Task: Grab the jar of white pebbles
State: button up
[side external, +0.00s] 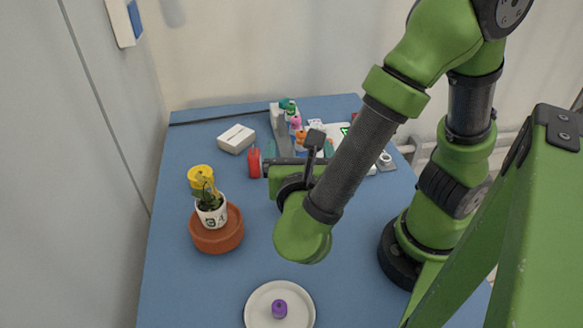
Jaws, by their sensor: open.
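I cannot make out a jar of white pebbles in the side external view; it may be hidden behind my arm or among the items at the back of the table. My gripper (272,162) is over the back middle of the blue table, below and left of my forearm, with its far end pointing left. It is open, and I see nothing held in it. A red piece (254,163) shows at its left end; I cannot tell whether it is a fingertip or a separate thing.
A grey rack (279,118) with several colored-cap bottles stands behind my gripper. A white box (236,139) is left of it. A white plate (260,312) holds a purple item (279,308). The front-left table (190,290) is clear.

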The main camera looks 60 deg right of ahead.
jog(key=f, duration=1.1)
jog(key=shift+w+d+f, duration=0.1)
jog(key=shift+d+f, duration=0.1)
jog(key=shift+f, duration=0.15)
jog(key=shift+x, duration=3.55)
jog(key=shift+w, duration=0.15)
jog(key=c, duration=1.4)
